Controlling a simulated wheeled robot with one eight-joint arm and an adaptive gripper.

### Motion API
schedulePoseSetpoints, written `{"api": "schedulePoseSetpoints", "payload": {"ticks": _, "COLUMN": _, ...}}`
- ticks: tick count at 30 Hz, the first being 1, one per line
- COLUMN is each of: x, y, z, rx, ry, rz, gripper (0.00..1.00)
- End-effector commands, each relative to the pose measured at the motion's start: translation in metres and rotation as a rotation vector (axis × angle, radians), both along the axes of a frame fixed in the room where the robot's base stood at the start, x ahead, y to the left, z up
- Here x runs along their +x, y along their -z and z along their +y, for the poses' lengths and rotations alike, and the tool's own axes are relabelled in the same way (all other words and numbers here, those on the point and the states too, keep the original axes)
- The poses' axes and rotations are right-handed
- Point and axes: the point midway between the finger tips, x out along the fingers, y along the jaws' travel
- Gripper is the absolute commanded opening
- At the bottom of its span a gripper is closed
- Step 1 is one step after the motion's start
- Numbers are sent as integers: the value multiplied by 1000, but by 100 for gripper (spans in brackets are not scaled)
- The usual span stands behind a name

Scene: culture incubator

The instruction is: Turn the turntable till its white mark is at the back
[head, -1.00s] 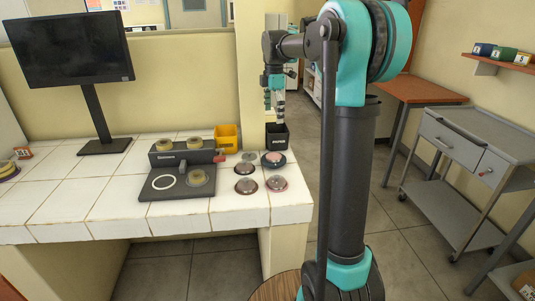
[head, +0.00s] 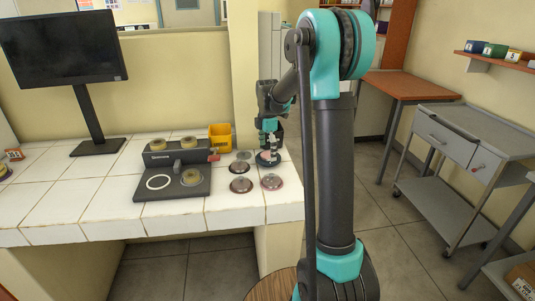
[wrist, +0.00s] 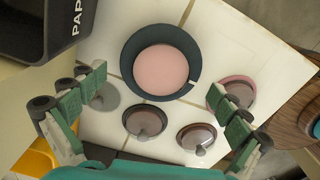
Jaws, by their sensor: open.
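The turntable (wrist: 131,68) is a dark round disc with a pink round dish (wrist: 161,70) on it. In the wrist view its white mark (wrist: 194,82) sits on the rim at the right, slightly low, on the side of a pink-rimmed dish; this is the front side in the head view. In the head view the turntable (head: 262,161) stands near the counter's right edge, partly hidden by my gripper. My gripper (wrist: 158,86) is open and empty, above the turntable, its two fingers spread; it also shows in the head view (head: 269,145).
Lidded dishes (head: 240,184) stand left and in front of the turntable, one pink-rimmed (head: 272,182) close by. A black bin (wrist: 30,25) lies beyond it. A yellow bin (head: 220,138) and a dark two-well device (head: 150,188) stand to the left.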

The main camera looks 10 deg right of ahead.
Motion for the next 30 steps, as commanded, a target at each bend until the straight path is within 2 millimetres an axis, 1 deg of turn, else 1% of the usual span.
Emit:
{"api": "schedulePoseSetpoints", "payload": {"ticks": 1, "x": 0, "y": 4, "z": 0, "rx": 0, "ry": 0, "rz": 0, "gripper": 100}}
{"api": "schedulePoseSetpoints", "payload": {"ticks": 4, "x": 0, "y": 9, "z": 0, "rx": 0, "ry": 0, "rz": 0, "gripper": 100}}
{"api": "schedulePoseSetpoints", "payload": {"ticks": 13, "x": 0, "y": 11, "z": 0, "rx": 0, "ry": 0, "rz": 0, "gripper": 100}}
{"api": "schedulePoseSetpoints", "payload": {"ticks": 24, "x": 0, "y": 11, "z": 0, "rx": 0, "ry": 0, "rz": 0, "gripper": 54}}
{"api": "schedulePoseSetpoints", "payload": {"ticks": 26, "x": 0, "y": 11, "z": 0, "rx": 0, "ry": 0, "rz": 0, "gripper": 47}}
{"api": "schedulePoseSetpoints", "payload": {"ticks": 30, "x": 0, "y": 11, "z": 0, "rx": 0, "ry": 0, "rz": 0, "gripper": 46}}
